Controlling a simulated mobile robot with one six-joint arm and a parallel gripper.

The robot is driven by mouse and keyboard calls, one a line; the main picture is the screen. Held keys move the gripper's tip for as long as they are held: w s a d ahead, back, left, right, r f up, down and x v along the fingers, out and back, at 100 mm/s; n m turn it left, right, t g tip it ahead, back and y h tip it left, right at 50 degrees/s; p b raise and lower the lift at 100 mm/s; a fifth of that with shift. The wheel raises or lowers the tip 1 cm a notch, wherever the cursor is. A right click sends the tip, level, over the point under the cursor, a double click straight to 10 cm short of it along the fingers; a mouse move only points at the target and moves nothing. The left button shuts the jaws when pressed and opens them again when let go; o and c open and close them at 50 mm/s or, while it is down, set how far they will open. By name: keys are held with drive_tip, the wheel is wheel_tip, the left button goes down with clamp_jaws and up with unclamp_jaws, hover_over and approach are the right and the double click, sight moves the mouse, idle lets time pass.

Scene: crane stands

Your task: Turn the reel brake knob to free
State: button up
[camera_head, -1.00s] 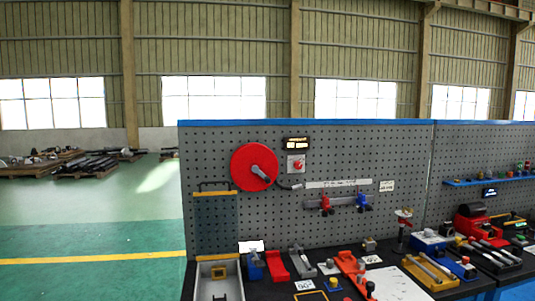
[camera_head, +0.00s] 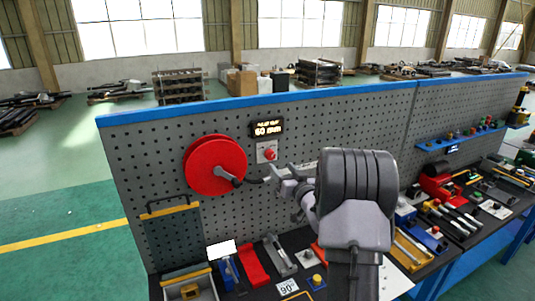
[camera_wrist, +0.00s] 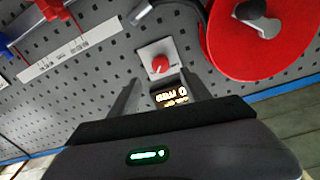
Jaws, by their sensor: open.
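The red brake knob (camera_head: 269,153) sits on a small pale square plate on the pegboard, just right of the large red reel (camera_head: 214,166). In the wrist view the knob (camera_wrist: 160,64) lies beyond and between my two fingers, with its plate visible around it. My gripper (camera_head: 278,172) is open and empty, in front of the board close to the plate, and appears just below the knob in the head view. The wrist view shows both fingers (camera_wrist: 161,88) apart, not touching the knob. Its marked positions are too small to read.
A lit display (camera_head: 267,129) above the knob reads 60 mm. A grey crank and dark cable run beside the reel. A white strip (camera_wrist: 70,50) is on the board. The bench below holds a red block (camera_head: 252,265) and several other fixtures.

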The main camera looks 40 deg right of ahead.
sight(271, 157)
drive_tip(key=x, duration=0.9)
drive_tip(key=shift+w+p, duration=0.2)
drive_tip(key=shift+p, duration=0.15)
clamp_jaws()
